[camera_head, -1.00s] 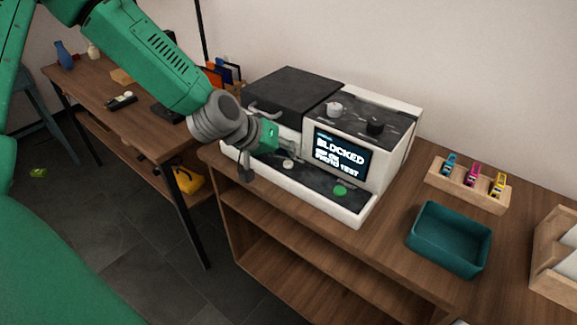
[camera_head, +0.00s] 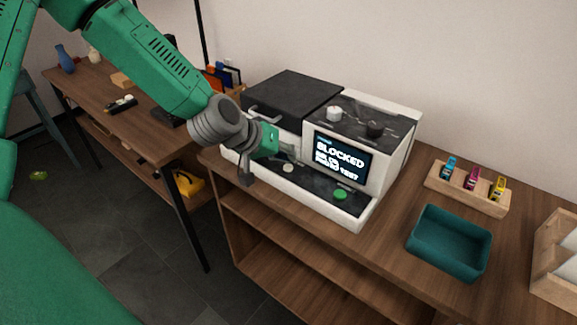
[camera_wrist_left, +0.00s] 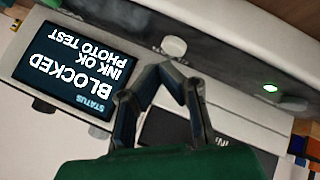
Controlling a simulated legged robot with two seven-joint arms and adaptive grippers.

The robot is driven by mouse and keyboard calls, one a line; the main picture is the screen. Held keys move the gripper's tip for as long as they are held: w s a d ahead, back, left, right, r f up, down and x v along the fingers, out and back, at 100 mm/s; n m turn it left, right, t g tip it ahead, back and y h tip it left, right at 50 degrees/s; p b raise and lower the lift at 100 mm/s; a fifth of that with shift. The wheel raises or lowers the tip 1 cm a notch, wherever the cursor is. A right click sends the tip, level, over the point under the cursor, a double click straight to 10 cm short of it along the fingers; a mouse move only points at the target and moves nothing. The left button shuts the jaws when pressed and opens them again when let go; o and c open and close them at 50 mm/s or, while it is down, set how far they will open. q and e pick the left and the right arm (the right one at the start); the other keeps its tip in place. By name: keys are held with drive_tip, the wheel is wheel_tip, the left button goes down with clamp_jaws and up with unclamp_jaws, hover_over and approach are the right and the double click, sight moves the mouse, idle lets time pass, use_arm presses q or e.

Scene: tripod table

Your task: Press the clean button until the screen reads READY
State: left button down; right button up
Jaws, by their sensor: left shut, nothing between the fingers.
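The white and black printer (camera_head: 385,185) stands on the wooden table. Its screen (camera_head: 341,157) reads BLOCKED, INK OK, PHOTO TEST; it shows upside down in the left wrist view (camera_wrist_left: 70,72). No clean label is readable. My left gripper (camera_head: 292,157) is shut and empty, its fingertips (camera_wrist_left: 168,68) close by the pale button; contact cannot be told. My right gripper is out of view.
A teal tray (camera_head: 449,264) and a wooden holder with small coloured cartridges (camera_head: 468,198) stand right of the printer. A white knob (camera_head: 334,114) and a black knob (camera_head: 374,129) are on its top. Another table (camera_head: 85,95) stands at left.

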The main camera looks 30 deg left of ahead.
sight(287, 166)
use_arm(q)
drive_tip(key=shift+f, duration=0.35)
drive_tip(key=shift+f+b, duration=0.45)
idle(0.8)
drive_tip(key=shift+r, duration=0.1)
drive_tip(key=shift+r+p, duration=0.8)
drive_tip(key=shift+p, duration=0.1)
wheel_tip(287, 166, up, 5)
drive_tip(key=p, duration=0.4)
drive_tip(key=shift+r+p, duration=0.1)
drive_tip(key=shift+p, duration=0.3)
